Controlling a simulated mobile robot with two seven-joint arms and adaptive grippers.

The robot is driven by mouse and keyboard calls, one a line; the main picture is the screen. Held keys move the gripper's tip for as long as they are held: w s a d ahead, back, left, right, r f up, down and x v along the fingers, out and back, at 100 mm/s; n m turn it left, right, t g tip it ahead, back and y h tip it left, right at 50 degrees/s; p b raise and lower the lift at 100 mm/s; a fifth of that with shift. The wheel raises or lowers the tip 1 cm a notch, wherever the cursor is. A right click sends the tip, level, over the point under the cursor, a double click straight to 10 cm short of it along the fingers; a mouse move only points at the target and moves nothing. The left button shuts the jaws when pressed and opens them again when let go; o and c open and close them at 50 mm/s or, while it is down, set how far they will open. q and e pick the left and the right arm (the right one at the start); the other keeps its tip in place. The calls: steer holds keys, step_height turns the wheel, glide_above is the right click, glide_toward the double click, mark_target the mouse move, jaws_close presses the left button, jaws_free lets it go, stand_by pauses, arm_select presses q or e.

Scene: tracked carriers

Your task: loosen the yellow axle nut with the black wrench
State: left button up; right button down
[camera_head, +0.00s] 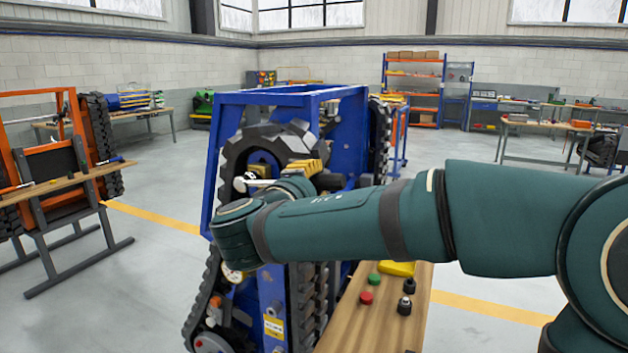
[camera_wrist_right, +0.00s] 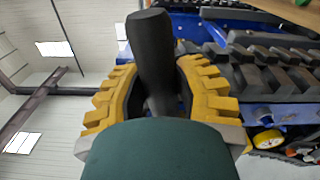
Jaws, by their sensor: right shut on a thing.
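My right gripper (camera_head: 284,169) reaches the blue carrier (camera_head: 334,95), in front of its dark toothed wheel. In the right wrist view, its yellow ribbed fingers (camera_wrist_right: 160,88) are shut on a thick black bar, which looks like the black wrench (camera_wrist_right: 156,45). The bar stands up between the fingers, and its lower part is hidden by the dark green wrist. I cannot make out the yellow axle nut for sure; the gripper's own yellow fingers cover the hub area. My left gripper is not in view.
A wooden bench (camera_head: 378,325) below my right arm holds a red cap (camera_head: 366,298), a green cap (camera_head: 374,280), black sockets (camera_head: 404,305) and a yellow item (camera_head: 398,268). An orange stand (camera_head: 77,130) is at left. Open floor lies between.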

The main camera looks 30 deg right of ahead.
steer(key=shift+r, duration=0.4)
steer(key=shift+w+a+r+n+p, duration=0.2)
steer(key=shift+r+n+p, duration=0.45)
steer(key=shift+p, duration=0.55)
steer(key=shift+w+a+r+n+p, duration=0.15)
steer(key=shift+r+n+p, duration=0.45)
steer(key=shift+p, duration=0.5)
steer(key=shift+r, duration=0.15)
steer(key=shift+w+a+r+n+p, duration=0.25)
steer(key=shift+r+n+p, duration=0.35)
steer(key=shift+p, duration=0.7)
steer(key=shift+w+r, duration=0.1)
